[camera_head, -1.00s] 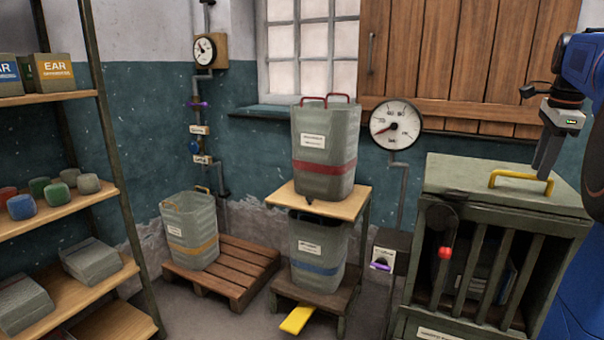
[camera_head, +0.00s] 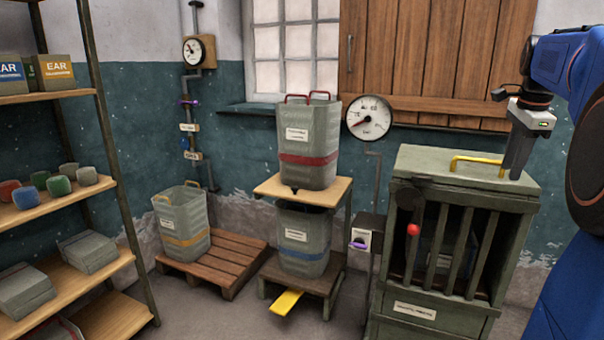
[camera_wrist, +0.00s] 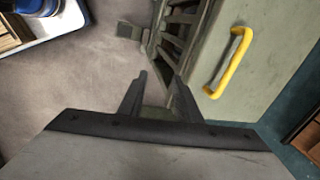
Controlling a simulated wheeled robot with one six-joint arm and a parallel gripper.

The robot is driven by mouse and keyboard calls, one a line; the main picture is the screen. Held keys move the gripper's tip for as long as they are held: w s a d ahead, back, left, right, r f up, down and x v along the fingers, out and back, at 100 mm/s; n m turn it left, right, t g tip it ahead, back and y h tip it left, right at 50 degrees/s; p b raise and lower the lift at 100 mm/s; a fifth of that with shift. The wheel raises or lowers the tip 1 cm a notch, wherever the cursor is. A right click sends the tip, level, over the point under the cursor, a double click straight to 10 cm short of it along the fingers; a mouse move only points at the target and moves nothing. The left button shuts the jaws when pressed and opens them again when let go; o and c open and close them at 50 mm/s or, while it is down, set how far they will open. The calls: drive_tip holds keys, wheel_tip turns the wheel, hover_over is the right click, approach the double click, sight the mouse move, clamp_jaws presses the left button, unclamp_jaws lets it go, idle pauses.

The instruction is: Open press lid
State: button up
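The press (camera_head: 402,290) is a grey-green slatted cabinet at the right of the head view. Its lid (camera_head: 425,170) is flat and looks shut. A yellow bar handle (camera_head: 476,161) is on the lid; it also shows in the wrist view (camera_wrist: 228,64), right of my fingers. My gripper (camera_head: 516,172) hangs near the handle's right end in the head view. In the wrist view my gripper (camera_wrist: 161,78) has its two fingers apart with nothing between them, and the handle lies outside them. A lever with a red knob (camera_head: 413,230) is on the press front.
A stand (camera_head: 266,186) with a red-banded bin (camera_head: 308,168) is left of the press, with a yellow pedal (camera_head: 287,303) below. A pallet (camera_head: 240,262) bears another bin. A shelf (camera_head: 100,270) fills the left. Some bare floor lies in front.

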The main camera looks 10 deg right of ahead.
drive_tip(key=s+a+f+n, duration=0.4)
drive_tip(key=a+f+n, duration=0.1)
drive_tip(key=a, duration=0.4)
drive_tip(key=s+a+f+n+t, duration=0.1)
drive_tip(key=s+a+f+n, duration=0.4)
drive_tip(key=a, duration=0.4)
drive_tip(key=s+a+f+n+t, duration=0.1)
drive_tip(key=s+a+f+n, duration=0.3)
drive_tip(key=a, duration=0.6)
wheel_tip(320, 180, down, 2)
drive_tip(key=shift+s+f+n+y, duration=0.15)
drive_tip(key=shift+n+y, duration=0.15)
drive_tip(key=shift+n, duration=0.9)
drive_tip(key=s+a+f+n, duration=0.1)
drive_tip(key=s+f+n, duration=0.1)
drive_tip(key=f, duration=0.1)
drive_tip(key=s+a+f+n, duration=0.2)
drive_tip(key=f, duration=0.1)
drive_tip(key=s+a+f+n, duration=0.2)
drive_tip(key=s+f, duration=0.1)
drive_tip(key=shift+t+y, duration=0.3)
drive_tip(key=shift+t, duration=0.1)
drive_tip(key=shift+c, duration=0.7)
drive_tip(key=shift+s+a+f, duration=0.15)
drive_tip(key=shift+f, duration=0.1)
clamp_jaws()
